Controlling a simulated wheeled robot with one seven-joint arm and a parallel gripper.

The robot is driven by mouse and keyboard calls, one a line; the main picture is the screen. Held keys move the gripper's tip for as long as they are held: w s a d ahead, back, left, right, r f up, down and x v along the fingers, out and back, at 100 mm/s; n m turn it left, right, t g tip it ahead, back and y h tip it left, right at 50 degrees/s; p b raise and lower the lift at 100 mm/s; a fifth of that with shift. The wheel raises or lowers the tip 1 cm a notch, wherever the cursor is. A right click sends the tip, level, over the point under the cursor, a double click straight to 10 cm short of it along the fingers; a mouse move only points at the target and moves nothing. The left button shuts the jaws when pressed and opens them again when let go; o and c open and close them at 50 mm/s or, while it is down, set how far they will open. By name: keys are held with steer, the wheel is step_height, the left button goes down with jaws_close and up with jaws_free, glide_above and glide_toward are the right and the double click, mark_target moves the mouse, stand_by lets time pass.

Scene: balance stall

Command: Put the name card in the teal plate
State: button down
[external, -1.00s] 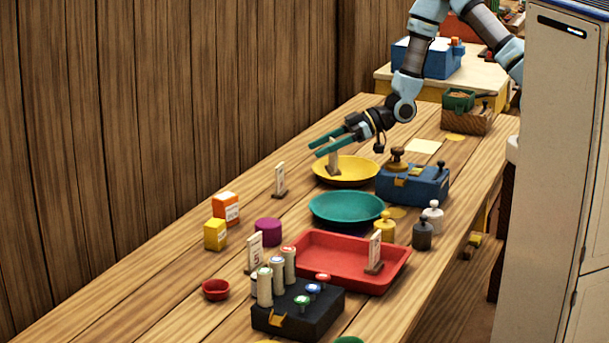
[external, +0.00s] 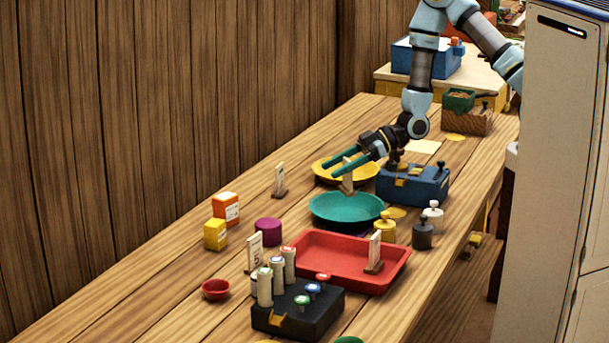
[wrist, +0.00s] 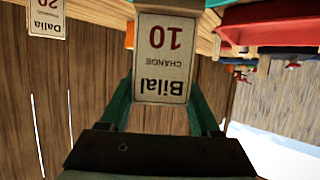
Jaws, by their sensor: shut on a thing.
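The name card is in my gripper (external: 343,171). It shows small and tan in the external view (external: 347,187). In the wrist view the card (wrist: 162,62) reads "Bilal CHANGE 10" upside down, between the green fingers. My gripper is shut on it. The teal plate (external: 345,208) is round and looks empty. The card's lower end appears just above the plate's far rim; I cannot tell whether they touch.
A yellow plate (external: 325,174) lies behind the teal one. A blue box (external: 430,190) is to the right, a red tray (external: 330,268) in front. Weights (external: 385,232) stand near the teal plate. Another card, "Dalia" (wrist: 46,18), shows in the wrist view.

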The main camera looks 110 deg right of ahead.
mark_target(346, 182)
steer(key=shift+f+b, duration=1.7)
steer(key=shift+f, duration=1.1)
jaws_free()
step_height(346, 182, up, 7)
steer(key=p, duration=0.5)
